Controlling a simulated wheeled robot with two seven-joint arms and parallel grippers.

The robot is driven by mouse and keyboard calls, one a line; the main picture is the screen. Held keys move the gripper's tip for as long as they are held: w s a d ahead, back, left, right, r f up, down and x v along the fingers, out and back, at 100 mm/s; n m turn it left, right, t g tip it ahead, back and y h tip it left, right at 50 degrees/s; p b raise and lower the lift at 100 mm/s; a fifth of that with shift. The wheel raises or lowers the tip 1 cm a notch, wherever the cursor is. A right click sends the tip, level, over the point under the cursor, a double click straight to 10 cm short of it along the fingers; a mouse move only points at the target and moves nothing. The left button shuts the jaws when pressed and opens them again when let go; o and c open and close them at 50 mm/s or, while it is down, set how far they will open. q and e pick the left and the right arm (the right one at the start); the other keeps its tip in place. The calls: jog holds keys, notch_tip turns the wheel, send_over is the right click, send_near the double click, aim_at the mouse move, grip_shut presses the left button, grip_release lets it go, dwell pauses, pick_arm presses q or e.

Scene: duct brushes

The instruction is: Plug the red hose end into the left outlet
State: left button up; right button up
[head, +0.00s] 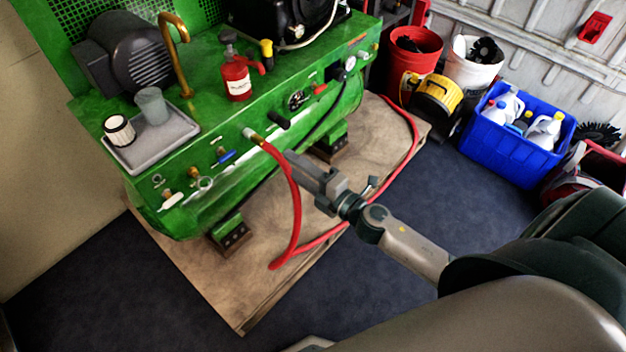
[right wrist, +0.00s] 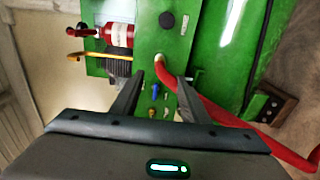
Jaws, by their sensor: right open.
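The red hose (head: 294,205) hangs from the front of the green machine (head: 340,108) and loops over the wooden pallet. Its upper end (head: 253,136), with a pale and brass-coloured fitting, meets the front panel; I cannot tell how firmly it is seated. My right gripper (head: 296,163) is open and empty, just right of the hose's upper part. In the right wrist view the hose end (right wrist: 159,62) lies beyond the gap between the open fingers (right wrist: 158,90). Small brass fittings (head: 167,195) sit lower left on the panel; I cannot tell which is the left outlet. My left gripper is not in view.
A black knob (head: 279,120) and a blue-handled valve (head: 226,156) project from the panel. A blue crate (head: 505,150) of bottles stands right. Dark floor is clear left of the pallet (head: 215,285).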

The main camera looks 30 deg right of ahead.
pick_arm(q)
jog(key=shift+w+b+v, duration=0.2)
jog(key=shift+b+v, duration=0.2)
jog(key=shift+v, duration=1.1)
pick_arm(e)
jog(key=shift+v, duration=2.95)
jog(key=s+d+f+m+g+h+p, duration=0.1)
jog(key=s+f+m+g+h+p, duration=0.15)
jog(key=f+m, duration=0.55)
jog(key=s+d+f+m+g+h+p, duration=0.2)
jog(key=s+f+m+h+p, duration=0.15)
jog(key=f, duration=0.85)
pick_arm(q)
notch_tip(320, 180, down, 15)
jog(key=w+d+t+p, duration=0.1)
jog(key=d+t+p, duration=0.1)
jog(key=p, duration=0.2)
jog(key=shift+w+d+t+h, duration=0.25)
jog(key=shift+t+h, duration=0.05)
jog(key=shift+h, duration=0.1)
pick_arm(e)
jog(key=s+a+f+m+g, duration=0.3)
jog(key=s+a+f+m, duration=0.1)
jog(key=s+f, duration=0.3)
jog(key=s+a+f+m+g+y, duration=0.1)
jog(key=s+a+f+m+g, duration=0.3)
jog(key=s+f, duration=0.4)
jog(key=shift+s+a+f, duration=0.3)
jog(key=shift+s, duration=0.85)
